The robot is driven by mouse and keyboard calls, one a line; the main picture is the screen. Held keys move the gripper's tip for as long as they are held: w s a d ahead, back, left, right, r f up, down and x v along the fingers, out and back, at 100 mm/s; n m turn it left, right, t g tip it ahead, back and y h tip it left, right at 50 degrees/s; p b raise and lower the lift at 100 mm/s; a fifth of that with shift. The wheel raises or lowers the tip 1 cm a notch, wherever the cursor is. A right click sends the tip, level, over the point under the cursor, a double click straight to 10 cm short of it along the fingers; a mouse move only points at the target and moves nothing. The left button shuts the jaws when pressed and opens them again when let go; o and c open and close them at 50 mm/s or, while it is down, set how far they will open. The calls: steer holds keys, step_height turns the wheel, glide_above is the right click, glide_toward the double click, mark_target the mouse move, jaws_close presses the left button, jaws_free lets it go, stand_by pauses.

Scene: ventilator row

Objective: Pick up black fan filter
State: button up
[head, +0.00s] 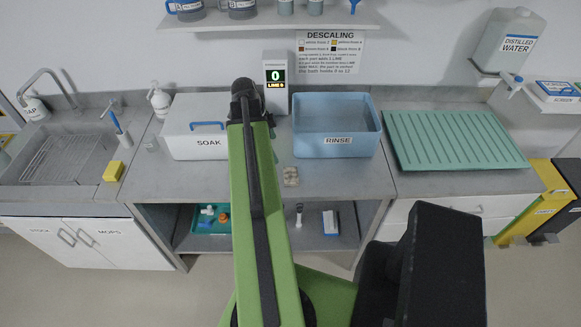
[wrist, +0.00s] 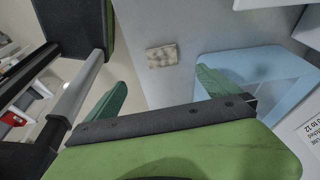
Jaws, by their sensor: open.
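No plainly black fan filter shows in either view. A small beige, speckled square piece (head: 291,176) lies flat at the front of the grey counter, below the RINSE tub; I cannot tell whether it is the filter. It also shows in the wrist view (wrist: 162,55), beyond the fingertips and between their directions. My gripper (wrist: 161,78) is open, its two green fingers wide apart with nothing between them. It does not touch the piece.
The blue RINSE tub (head: 336,153) stands right of my arm, the white SOAK box (head: 190,151) left of it. A display unit (head: 275,98) is behind. A ribbed green mat (head: 455,138) lies right. Bare counter surrounds the beige piece. A shelf (head: 330,245) is below.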

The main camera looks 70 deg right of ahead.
steer(key=b, duration=1.2)
glide_above(290, 175)
steer(key=w+a, duration=0.1)
steer(key=w, duration=0.1)
step_height(290, 175, down, 12)
steer(key=shift+s+r, duration=0.1)
steer(key=shift+r, duration=0.05)
steer(key=shift+s, duration=0.1)
steer(key=b+x, duration=0.5)
steer(key=shift+d, duration=0.25)
steer(key=c, duration=1.4)
